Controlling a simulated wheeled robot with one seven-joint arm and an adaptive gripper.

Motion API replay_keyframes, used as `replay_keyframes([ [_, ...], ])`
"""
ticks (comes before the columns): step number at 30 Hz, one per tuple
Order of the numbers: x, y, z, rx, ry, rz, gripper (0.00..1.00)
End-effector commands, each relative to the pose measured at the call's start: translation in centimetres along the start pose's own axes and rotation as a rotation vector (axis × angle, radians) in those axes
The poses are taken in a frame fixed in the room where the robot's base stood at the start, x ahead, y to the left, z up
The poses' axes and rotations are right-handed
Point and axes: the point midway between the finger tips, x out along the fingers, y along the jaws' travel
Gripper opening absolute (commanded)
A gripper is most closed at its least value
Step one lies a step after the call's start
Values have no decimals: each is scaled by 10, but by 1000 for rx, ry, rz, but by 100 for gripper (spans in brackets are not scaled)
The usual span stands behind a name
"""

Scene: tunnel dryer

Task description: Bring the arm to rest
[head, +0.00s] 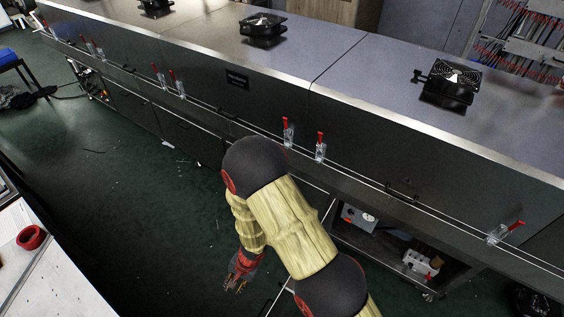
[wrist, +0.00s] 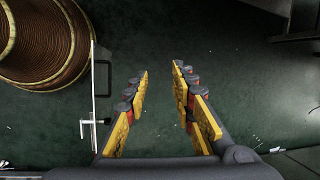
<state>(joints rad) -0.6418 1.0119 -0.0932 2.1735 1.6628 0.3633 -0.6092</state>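My arm, with wood-textured links and black joints, reaches up from the bottom of the head view and bends down over the floor. My gripper (head: 238,284) hangs low over the dark green floor (head: 130,185), in front of the tunnel dryer (head: 345,120). In the wrist view my gripper (wrist: 160,80) shows two yellow-padded fingers apart, with only bare floor between them. It holds nothing.
Black fans (head: 452,84) stand on the dryer's top. Red-handled clamps (head: 320,147) line its front edge. An open lower shelf (head: 385,250) holds boxes at the right. A white table (head: 45,265) with a red ring (head: 32,237) is at the lower left. Floor between is mostly clear.

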Motion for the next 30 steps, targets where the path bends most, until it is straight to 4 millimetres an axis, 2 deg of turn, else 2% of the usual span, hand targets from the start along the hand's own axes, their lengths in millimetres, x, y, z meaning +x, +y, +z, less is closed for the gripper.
replay_keyframes([
  [1, -23, -11, 6, -36, -25, -27, 25],
  [4, -63, -22, 18, -102, -74, -54, 25],
  [7, -104, -24, 29, -166, -109, -67, 25],
  [11, -154, -18, 39, -245, -133, -64, 25],
  [15, -206, -2, 44, -324, -132, -43, 25],
  [20, -260, 26, 47, -402, -102, 0, 25],
  [30, -360, 102, 41, -521, 51, 122, 25],
])
